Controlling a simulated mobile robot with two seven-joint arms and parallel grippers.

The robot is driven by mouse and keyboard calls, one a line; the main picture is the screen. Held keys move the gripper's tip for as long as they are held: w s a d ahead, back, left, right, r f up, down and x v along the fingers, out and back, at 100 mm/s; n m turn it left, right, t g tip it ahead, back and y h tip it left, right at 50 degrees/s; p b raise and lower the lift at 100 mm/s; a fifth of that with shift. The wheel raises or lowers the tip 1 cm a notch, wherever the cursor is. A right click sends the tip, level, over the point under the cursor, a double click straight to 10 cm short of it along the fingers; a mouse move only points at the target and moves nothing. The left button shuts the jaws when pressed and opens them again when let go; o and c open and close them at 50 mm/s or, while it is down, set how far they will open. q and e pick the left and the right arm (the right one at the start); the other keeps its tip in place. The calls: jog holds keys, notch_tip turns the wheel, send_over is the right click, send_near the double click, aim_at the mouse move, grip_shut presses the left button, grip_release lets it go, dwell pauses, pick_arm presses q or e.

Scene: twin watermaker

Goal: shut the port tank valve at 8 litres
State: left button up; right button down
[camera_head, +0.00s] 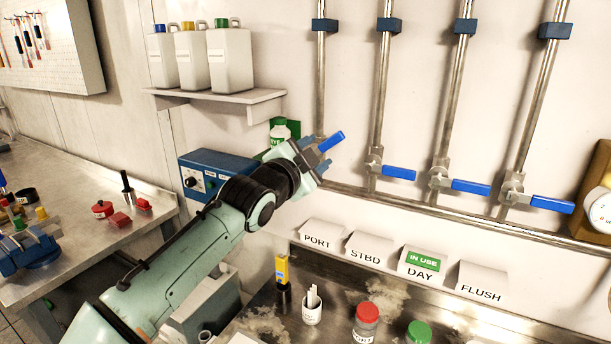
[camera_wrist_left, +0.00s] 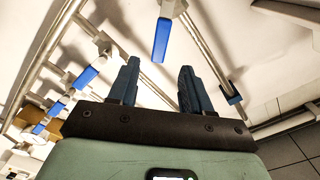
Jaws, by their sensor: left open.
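The port valve's blue handle (camera_head: 332,141) is on the leftmost wall pipe, tilted up to the right. My left gripper (camera_head: 317,160) is open beside it and hides the valve body. In the left wrist view, the blue handle (camera_wrist_left: 161,40) lies ahead of the left gripper (camera_wrist_left: 157,68), in line with the gap between its fingers. Its near end is close to the fingertips, with room on both sides; I cannot tell whether it is between them. The PORT label (camera_head: 318,239) is below. My right gripper is not in view. I see no readable litre figure.
Other blue handles, STBD (camera_head: 399,172), DAY (camera_head: 470,187) and FLUSH (camera_head: 551,204), slope slightly down to the right. A green IN USE tag (camera_head: 425,261) is on the DAY label. A shelf (camera_head: 262,97) holds jugs at upper left. Red-capped (camera_head: 367,320) and green-capped bottles stand below.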

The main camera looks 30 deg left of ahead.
pick_arm(q)
jog(key=shift+s+d+b, duration=0.15)
jog(key=shift+s+b, duration=0.35)
jog(key=shift+s, duration=1.35)
dwell(6.2)
